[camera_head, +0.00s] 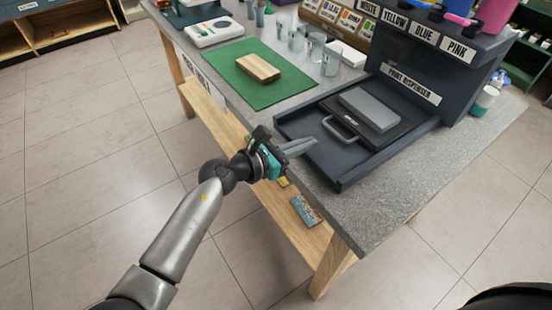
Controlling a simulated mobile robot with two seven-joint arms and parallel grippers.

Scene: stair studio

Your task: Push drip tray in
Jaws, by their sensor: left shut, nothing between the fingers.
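The drip tray (330,165) is a dark, low-walled tray that sticks out from the base of the paint dispenser (436,62) on the grey table. A dark plate with a handle (340,130) and a grey block (369,108) sit inside it. My left gripper (312,143) is shut and empty, its fingertips at the tray's front left part. I cannot tell whether they touch it. My right gripper is not in view.
A green mat (235,85) with a wooden block (258,67) lies to the left on the table (395,200). Clear glasses (314,48) stand behind it. The tabletop in front of the tray is clear.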

